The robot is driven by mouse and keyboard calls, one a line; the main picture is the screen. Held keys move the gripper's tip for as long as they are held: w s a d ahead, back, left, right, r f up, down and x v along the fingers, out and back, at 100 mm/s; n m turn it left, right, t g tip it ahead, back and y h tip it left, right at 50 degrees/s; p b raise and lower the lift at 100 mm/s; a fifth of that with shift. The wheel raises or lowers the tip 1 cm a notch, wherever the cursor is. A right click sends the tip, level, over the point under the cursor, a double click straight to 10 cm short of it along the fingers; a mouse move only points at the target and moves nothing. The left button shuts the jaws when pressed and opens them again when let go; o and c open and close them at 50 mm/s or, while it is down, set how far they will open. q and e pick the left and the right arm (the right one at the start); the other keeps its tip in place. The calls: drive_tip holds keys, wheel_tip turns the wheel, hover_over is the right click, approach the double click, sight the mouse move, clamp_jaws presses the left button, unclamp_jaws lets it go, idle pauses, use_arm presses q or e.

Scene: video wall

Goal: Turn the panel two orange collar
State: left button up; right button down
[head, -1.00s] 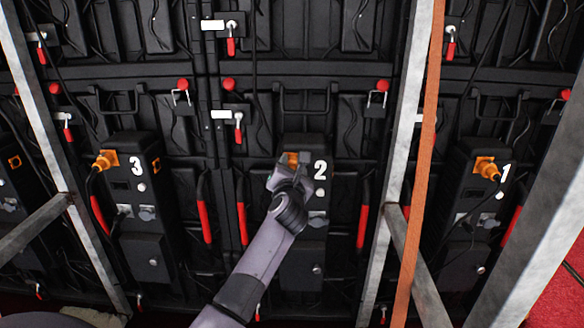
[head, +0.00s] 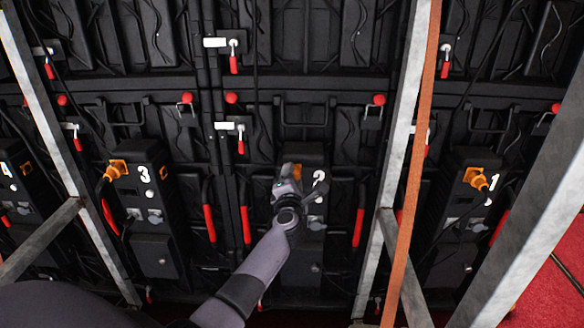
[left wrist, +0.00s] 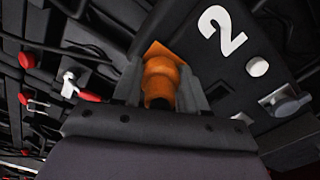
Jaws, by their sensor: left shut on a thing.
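The panel two box (head: 312,235) hangs in the middle of the head view, marked with a white 2. Its orange collar (left wrist: 162,80) shows in the left wrist view, standing out from an orange square plate, with a dark opening at its near end. My left gripper (left wrist: 162,92) is shut on the collar, with one grey finger on each side of it. In the head view my left gripper (head: 290,172) covers most of the collar and part of the number. My right gripper is not in view.
Boxes marked 3 (head: 145,225) and 1 (head: 462,215) stand either side, with cables on their orange connectors. Grey metal posts (head: 392,160) and an orange strap (head: 414,170) cross in front at right. Red handles (head: 358,227) flank box two.

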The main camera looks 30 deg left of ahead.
use_arm(q)
drive_tip(key=shift+d+r+m+p, duration=0.1)
drive_tip(key=shift+r+m+p, duration=0.05)
drive_tip(key=shift+m+p, duration=0.6)
drive_tip(key=shift+m, duration=0.35)
drive_tip(key=o, duration=1.1)
drive_tip(key=shift+c, duration=0.2)
drive_tip(key=p+v, duration=0.2)
drive_tip(key=v, duration=0.5)
drive_tip(key=shift+s, duration=0.1)
